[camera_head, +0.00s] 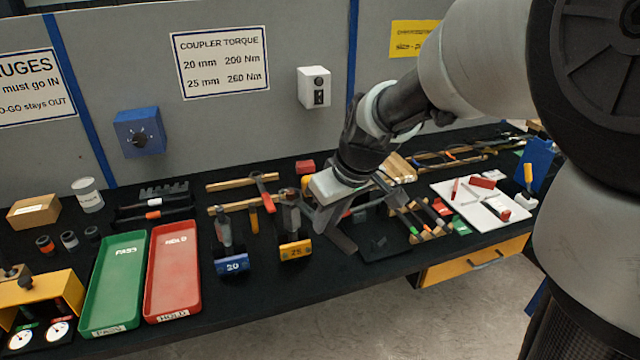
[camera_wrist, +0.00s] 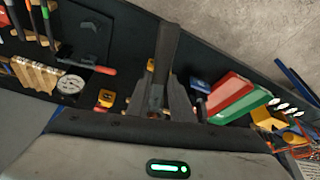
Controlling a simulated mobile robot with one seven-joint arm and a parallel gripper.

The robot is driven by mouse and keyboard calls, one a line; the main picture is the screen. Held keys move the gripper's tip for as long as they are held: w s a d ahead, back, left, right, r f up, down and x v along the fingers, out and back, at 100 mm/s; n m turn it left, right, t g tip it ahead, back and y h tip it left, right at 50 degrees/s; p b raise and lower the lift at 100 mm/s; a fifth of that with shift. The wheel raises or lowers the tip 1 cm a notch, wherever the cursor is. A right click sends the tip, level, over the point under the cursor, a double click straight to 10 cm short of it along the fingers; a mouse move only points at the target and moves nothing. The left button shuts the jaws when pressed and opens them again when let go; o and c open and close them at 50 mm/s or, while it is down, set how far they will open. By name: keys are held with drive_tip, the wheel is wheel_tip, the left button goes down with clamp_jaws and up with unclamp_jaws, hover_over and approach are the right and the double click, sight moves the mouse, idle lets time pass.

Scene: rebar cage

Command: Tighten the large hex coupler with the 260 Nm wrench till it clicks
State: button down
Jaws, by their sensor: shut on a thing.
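My gripper (camera_head: 322,212) is over the middle of the bench, shut on a dark, bar-like tool. In the wrist view the tool (camera_wrist: 168,48) stretches out beyond my fingers (camera_wrist: 165,100). I take it for a wrench; its rating cannot be read. The yellow stand (camera_head: 295,251) marked 25 is just left of my gripper, with a grey upright coupler piece (camera_head: 290,213) above it. My gripper partly overlaps that area, and whether the tool touches the coupler cannot be told. The blue stand (camera_head: 232,264) marked 20 is further left and holds a similar piece.
A red tray (camera_head: 173,270) and a green tray (camera_head: 120,280) lie left of the stands. A white board (camera_head: 485,197) with small parts is to the right. A torque sign (camera_head: 220,62) on the wall reads 25 mm 260 Nm. Tools lie behind my gripper.

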sight(330, 229)
drive_tip(key=shift+f+b, duration=1.85)
drive_tip(key=shift+f, duration=0.25)
drive_tip(key=s+a+m+h+b, duration=0.2)
drive_tip(key=a+m+h+b, duration=0.1)
drive_tip(key=a+m+b, duration=0.3)
drive_tip(key=a+m, duration=0.2)
drive_tip(key=a, duration=0.2)
drive_tip(key=shift+t, duration=0.4)
idle(2.1)
drive_tip(key=shift+d, duration=0.3)
wheel_tip(330, 229, up, 9)
drive_tip(key=p, duration=0.6)
drive_tip(key=shift+r, duration=0.15)
idle(1.2)
